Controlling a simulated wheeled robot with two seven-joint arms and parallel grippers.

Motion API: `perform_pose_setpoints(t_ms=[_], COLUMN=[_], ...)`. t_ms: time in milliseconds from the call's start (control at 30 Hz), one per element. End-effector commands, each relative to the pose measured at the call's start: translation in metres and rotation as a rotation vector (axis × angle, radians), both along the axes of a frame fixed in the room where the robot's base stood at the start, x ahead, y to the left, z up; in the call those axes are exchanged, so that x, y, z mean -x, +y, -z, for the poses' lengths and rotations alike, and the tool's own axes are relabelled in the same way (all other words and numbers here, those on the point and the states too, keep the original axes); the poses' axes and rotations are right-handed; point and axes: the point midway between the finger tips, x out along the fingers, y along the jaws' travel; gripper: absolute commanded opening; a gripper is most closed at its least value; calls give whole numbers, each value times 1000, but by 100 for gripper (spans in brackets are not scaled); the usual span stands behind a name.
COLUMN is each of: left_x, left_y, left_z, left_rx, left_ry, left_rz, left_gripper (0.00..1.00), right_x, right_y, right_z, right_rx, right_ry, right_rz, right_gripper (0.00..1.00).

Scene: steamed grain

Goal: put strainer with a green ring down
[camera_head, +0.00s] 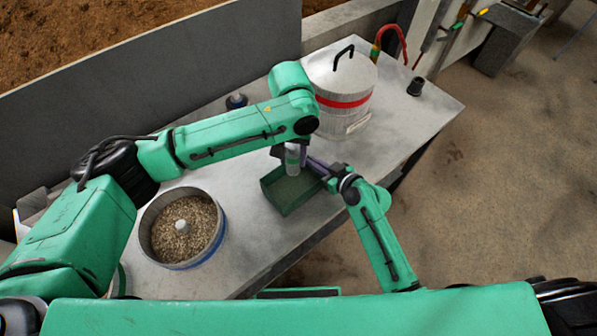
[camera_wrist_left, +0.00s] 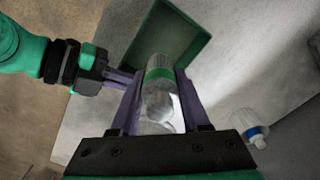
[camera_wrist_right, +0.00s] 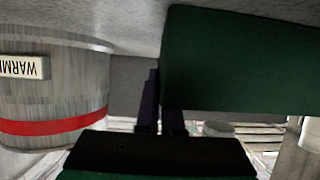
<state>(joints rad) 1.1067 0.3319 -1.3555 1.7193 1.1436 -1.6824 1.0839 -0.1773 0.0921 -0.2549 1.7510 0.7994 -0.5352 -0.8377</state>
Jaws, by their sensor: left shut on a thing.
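The strainer with a green ring (camera_wrist_left: 160,78) is a clear, pale cylinder held between the purple fingers of my left gripper (camera_wrist_left: 158,100). In the head view the strainer (camera_head: 292,160) is at the back edge of the green tray (camera_head: 287,203). The tray (camera_wrist_left: 192,50) lies beyond it in the left wrist view; whether they touch is unclear. My right gripper (camera_head: 328,172) is at the tray's right side. In the right wrist view its fingers (camera_wrist_right: 161,105) are close together, with the wall of the tray (camera_wrist_right: 235,60) between them.
A blue-ringed strainer (camera_wrist_left: 250,128) stands apart at the back, near the dark wall. A round pan of grain (camera_head: 216,239) sits front left. The table's front right is clear.

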Motion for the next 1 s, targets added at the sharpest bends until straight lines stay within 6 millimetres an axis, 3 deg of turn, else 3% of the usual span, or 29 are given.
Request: perform_pose_setpoints(t_ms=[200,433,800,833,900,1000], left_x=[0,1,0,0,0,0], left_y=[1,0,0,0,0,0], left_z=[51,92,102,102,102,102], left_rx=[-1,0,1,1,1,1], left_ry=[2,2,0,0,0,0], left_rz=[13,13,11,12,12,11], left_gripper=[0,0,0,54,76,76], right_x=[0,0,0,0,0,0], right_y=[0,0,0,0,0,0], right_z=[0,0,0,0,0,0], right_rx=[1,1,0,0,0,0], right_ry=[1,1,0,0,0,0], right_rz=[0,0,0,0,0,0], right_gripper=[0,0,0,0,0,0])
